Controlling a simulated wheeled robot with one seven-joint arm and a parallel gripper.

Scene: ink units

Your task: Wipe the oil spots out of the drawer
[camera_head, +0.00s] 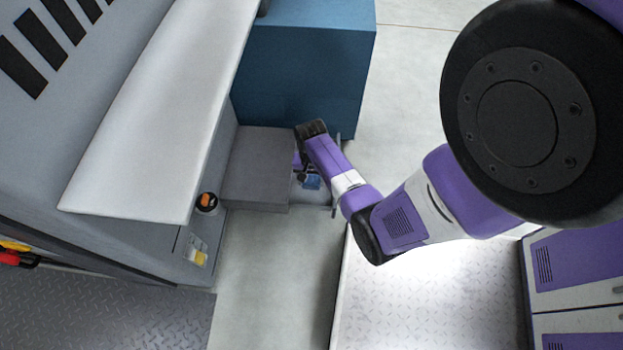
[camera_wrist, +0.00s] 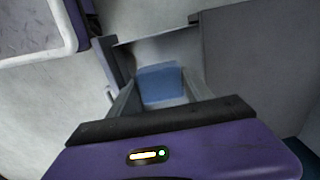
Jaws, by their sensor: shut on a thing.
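The open drawer (camera_head: 335,203) sticks out to the right of a grey cabinet (camera_head: 258,165). Its wall shows in the wrist view (camera_wrist: 107,58). A blue cloth or pad (camera_wrist: 160,84) is inside the drawer, and its blue also shows in the head view (camera_head: 312,182). My gripper (camera_wrist: 160,98) reaches down into the drawer and is shut on the blue cloth. The arm hides part of the drawer in the head view. The drawer's inside looks shadowed, and I cannot make out separate oil spots. I cannot tell whether the cloth touches the drawer floor.
A blue cabinet (camera_head: 305,75) stands behind the drawer. Purple cabinets (camera_head: 575,265) stand at lower right. The pale floor (camera_head: 265,270) in front is clear.

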